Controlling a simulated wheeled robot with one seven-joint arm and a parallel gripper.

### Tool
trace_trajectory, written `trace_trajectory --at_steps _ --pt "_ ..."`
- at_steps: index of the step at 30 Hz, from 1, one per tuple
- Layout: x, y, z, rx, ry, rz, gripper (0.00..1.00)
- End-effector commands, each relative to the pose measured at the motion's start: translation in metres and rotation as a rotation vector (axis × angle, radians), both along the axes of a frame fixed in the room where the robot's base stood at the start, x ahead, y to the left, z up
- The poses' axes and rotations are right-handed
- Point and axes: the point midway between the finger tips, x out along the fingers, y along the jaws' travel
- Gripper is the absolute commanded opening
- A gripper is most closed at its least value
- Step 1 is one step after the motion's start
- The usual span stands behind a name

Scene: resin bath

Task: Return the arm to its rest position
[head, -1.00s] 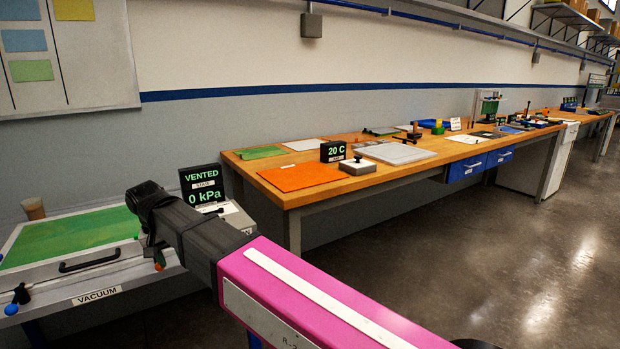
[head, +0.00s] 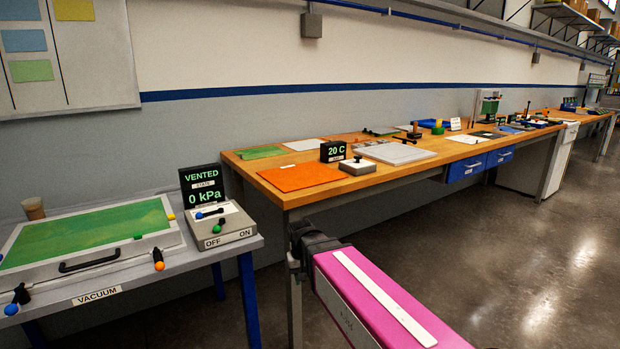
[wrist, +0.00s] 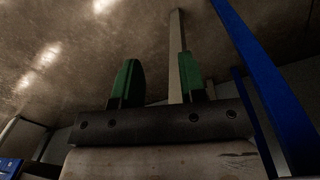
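My arm shows in the head view as a pink link with a white strip, low at the centre right. Its dark wrist end is in front of the near leg of the wooden bench (head: 300,196). My gripper (wrist: 158,80) shows in the wrist view with two green-tipped fingers standing apart and nothing held between them. A pale bench leg (wrist: 176,50) shows behind the gap, with bare floor around it. In the head view the fingers cannot be made out.
The grey vacuum table (head: 120,303) stands at left with a green-topped box (head: 90,236), a switch box (head: 222,228) and a display reading VENTED, 0 kPa (head: 202,186). A blue leg (head: 249,300) stands at its right. Open floor (head: 500,270) lies at right.

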Motion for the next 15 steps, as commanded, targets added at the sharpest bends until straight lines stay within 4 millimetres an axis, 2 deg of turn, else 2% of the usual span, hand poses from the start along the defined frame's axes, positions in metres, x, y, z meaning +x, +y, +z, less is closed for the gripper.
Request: trace_trajectory --at_steps 1,6,12,15 --pt "-0.002 -0.022 -0.009 0.004 0.003 -0.022 0.38" --pt "-0.007 -0.083 -0.034 0.021 0.000 -0.074 0.38" --pt "-0.021 -0.149 -0.060 0.042 -0.008 -0.137 0.38" --pt "-0.029 -0.175 -0.071 0.049 -0.012 -0.163 0.38"
